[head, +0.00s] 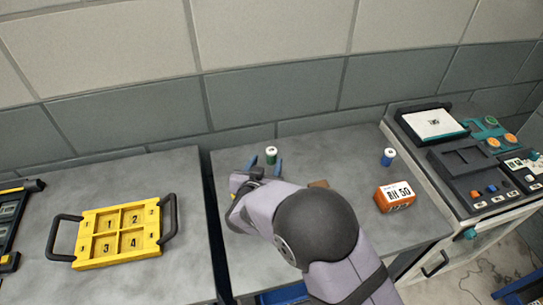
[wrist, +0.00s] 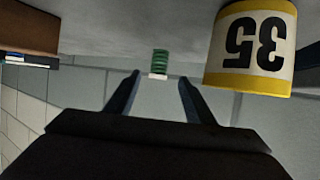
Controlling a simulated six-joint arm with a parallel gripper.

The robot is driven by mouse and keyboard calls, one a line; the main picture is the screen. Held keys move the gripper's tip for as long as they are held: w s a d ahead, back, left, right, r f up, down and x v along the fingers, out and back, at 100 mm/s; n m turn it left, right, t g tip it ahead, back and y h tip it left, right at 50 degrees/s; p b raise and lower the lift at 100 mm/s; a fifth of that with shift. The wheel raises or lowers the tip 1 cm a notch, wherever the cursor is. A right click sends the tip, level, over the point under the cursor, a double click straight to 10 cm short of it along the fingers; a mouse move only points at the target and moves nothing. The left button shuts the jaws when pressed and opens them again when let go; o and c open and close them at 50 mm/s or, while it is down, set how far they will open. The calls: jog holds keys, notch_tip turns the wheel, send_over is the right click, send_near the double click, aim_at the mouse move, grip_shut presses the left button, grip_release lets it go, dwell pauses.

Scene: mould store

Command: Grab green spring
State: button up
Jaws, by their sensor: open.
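The green spring (head: 271,155), with a white end, stands on the middle table near its back edge in the head view. In the wrist view, which looks upside down, the green spring (wrist: 160,58) is beyond the fingertips, centred between them. My gripper (head: 266,165) is open and empty, its two blue-grey fingers pointing toward the spring. The wrist view shows my gripper (wrist: 160,78) with clear space between its fingers. Whether the tips reach the spring's sides is hard to tell; they look short of it.
A yellow-and-white cylinder marked 35 (wrist: 250,48) stands close beside one finger. A brown block (head: 318,184) lies right of my gripper. Farther right are a blue spring (head: 388,157) and an orange box (head: 395,197). A yellow numbered tray (head: 118,235) is on the left table.

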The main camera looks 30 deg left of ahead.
aim_at(270, 157)
jog(key=shift+f, duration=0.2)
jog(key=shift+p+x, duration=1.15)
jog(key=shift+x, duration=2.5)
jog(key=shift+w+d, duration=0.1)
jog(key=c, duration=1.2)
